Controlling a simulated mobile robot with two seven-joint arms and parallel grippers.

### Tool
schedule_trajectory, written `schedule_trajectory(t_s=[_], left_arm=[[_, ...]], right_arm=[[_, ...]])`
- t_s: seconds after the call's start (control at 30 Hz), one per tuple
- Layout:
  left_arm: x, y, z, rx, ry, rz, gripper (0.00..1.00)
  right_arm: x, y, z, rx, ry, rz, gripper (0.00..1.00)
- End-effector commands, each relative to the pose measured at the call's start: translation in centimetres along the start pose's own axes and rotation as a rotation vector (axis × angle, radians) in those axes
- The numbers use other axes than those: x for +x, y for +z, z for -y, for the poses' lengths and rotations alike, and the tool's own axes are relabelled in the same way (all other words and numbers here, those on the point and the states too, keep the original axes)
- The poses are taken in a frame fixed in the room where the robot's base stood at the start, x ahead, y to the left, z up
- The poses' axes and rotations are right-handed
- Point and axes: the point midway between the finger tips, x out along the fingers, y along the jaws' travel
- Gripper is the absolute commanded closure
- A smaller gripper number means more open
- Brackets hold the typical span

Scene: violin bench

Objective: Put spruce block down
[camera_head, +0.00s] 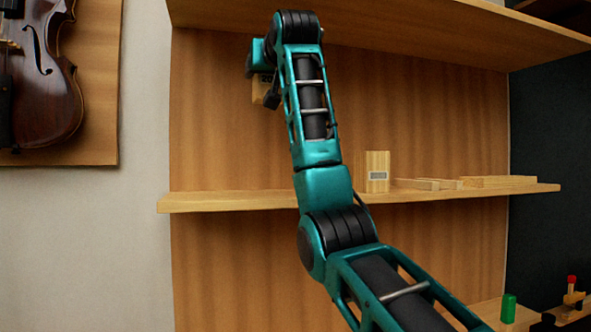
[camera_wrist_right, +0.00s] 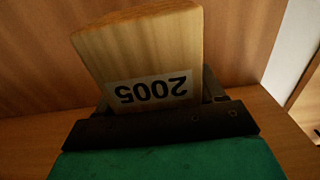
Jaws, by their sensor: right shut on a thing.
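The spruce block (camera_wrist_right: 142,48), pale wood with a white label reading 2005, fills the middle of the right wrist view, with the label upside down. My right gripper (camera_wrist_right: 160,108) is shut on it. In the head view my right arm reaches up and the block (camera_head: 261,90) shows only in part, beside the gripper (camera_head: 270,92) and behind the arm. It is held in front of the back panel, higher in the picture than the middle shelf (camera_head: 235,200). I cannot tell whether it touches a surface. My left gripper is not in view.
A similar labelled block (camera_head: 377,165) stands on the middle shelf, right of my arm. Thin wood strips (camera_head: 497,181) lie further right. The shelf's left part is clear. An upper shelf (camera_head: 400,32) runs overhead. A violin (camera_head: 45,85) hangs at left.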

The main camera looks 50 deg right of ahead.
Motion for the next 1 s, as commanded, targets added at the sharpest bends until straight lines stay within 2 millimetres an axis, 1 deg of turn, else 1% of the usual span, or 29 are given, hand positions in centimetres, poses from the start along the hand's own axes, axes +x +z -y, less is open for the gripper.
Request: schedule_trajectory(t_s=[0.03, 0.13, 0.3, 0.4, 0.5, 0.77, 0.9, 1.0], left_arm=[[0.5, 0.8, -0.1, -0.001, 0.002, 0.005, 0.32], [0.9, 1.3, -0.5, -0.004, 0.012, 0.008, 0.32], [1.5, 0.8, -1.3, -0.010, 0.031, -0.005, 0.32], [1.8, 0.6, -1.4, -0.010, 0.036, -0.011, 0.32], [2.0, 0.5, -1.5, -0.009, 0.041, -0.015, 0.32], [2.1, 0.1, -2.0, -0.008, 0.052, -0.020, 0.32], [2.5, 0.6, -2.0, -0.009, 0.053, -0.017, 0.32], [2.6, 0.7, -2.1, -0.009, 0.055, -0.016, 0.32]], right_arm=[[0.1, 2.0, 0.0, -0.003, 0.001, 0.002, 0.72], [0.1, 4.8, -0.1, -0.002, 0.003, 0.003, 0.72], [0.1, 9.3, 0.0, -0.003, 0.001, 0.003, 0.72], [0.1, 11.7, -0.1, -0.002, 0.002, 0.002, 0.72], [0.0, 13.4, -0.1, -0.002, 0.002, 0.001, 0.72], [0.0, 15.3, 0.0, 0.000, 0.001, 0.001, 0.72], [0.0, 17.4, 0.0, -0.002, 0.001, 0.003, 0.72], [0.0, 18.4, -0.1, 0.000, 0.001, 0.001, 0.72]])
